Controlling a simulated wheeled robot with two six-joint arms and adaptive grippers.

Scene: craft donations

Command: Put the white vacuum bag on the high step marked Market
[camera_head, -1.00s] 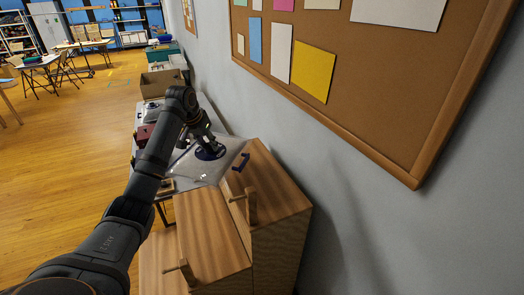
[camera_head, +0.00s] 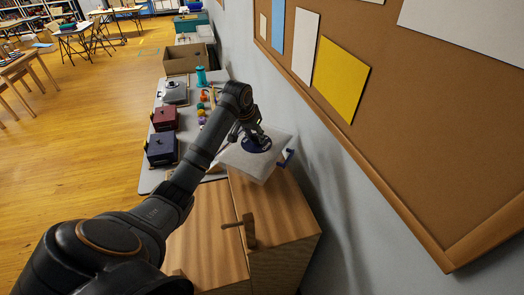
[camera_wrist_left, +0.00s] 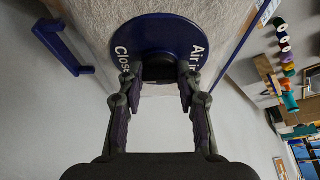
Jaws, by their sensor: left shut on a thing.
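The white vacuum bag (camera_head: 238,158) is a pale, flat, squarish bag with a round dark blue valve (camera_head: 257,144) and a blue clip on its right edge. My left gripper (camera_head: 252,132) is shut on the valve and holds the bag. In the left wrist view the fingers (camera_wrist_left: 160,82) close on the dark knob in the middle of the lettered blue valve (camera_wrist_left: 145,38). The bag hangs over the far end of the tallest wooden step (camera_head: 275,215) and hides that end. I cannot make out a Market marking. My right gripper is out of view.
A lower wooden step (camera_head: 205,235) stands left of the tall one. The grey table (camera_head: 190,150) beyond holds red and blue boxes and small coloured items. The wall and corkboard are close on the right.

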